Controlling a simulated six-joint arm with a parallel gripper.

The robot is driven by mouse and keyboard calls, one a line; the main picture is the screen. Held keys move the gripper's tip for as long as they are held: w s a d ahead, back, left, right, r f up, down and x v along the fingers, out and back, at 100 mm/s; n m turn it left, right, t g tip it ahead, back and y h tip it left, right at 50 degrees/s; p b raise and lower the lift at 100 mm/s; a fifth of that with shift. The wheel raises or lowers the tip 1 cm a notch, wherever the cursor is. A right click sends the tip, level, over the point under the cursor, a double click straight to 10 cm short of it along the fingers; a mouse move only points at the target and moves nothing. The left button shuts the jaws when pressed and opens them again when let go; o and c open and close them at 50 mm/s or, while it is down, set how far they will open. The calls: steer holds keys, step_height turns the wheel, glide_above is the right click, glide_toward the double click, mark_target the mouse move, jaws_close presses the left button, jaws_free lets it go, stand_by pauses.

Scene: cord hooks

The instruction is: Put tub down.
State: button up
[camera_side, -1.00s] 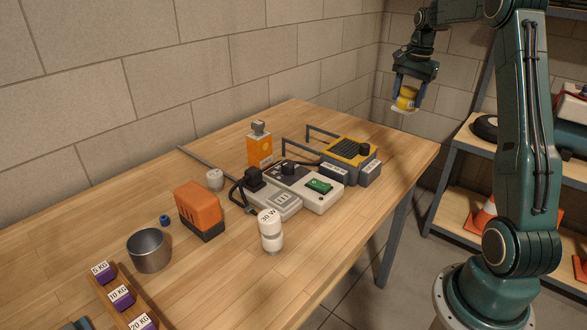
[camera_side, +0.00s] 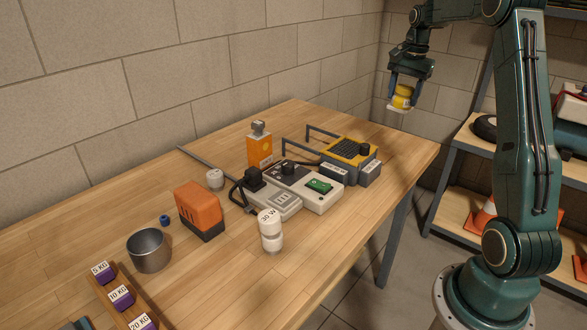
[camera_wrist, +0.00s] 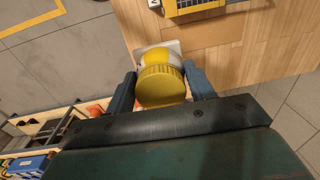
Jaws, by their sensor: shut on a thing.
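The tub (camera_side: 403,94) is small and yellow with a paler band. My gripper (camera_side: 404,94) is shut on it and holds it in the air above the far right end of the workbench (camera_side: 345,225). In the wrist view the tub's ribbed yellow lid (camera_wrist: 161,87) sits between the two dark fingers (camera_wrist: 162,90). A pale flat piece (camera_side: 398,107) shows under the tub; I cannot tell whether it is part of it. The tub's underside is hidden.
A yellow-and-grey charger-like box (camera_side: 350,155) stands near the bench's far end, beside grey metal hooks (camera_side: 297,140). The right front bench top is clear.

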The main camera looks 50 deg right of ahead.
steer(key=w+a+f+n, duration=0.2)
steer(key=a+n, duration=0.4)
steer(key=a, duration=0.6)
steer(key=w+a+f+n, duration=0.2)
steer(key=a+f+n, duration=0.3)
steer(key=a, duration=0.8)
steer(key=w+a+f+n, duration=0.3)
steer(key=a+n, duration=0.3)
steer(key=a, duration=0.6)
steer(key=shift+a+f+n+g+y, duration=0.3)
steer(key=shift+f+n+g+y, duration=0.1)
steer(key=shift+f, duration=0.3)
steer(key=w+a+r, duration=0.9)
steer(key=w+r, duration=0.2)
steer(key=r, duration=0.1)
steer(key=shift+h, duration=0.4)
step_height(320, 180, down, 16)
steer(key=shift+r, duration=0.1)
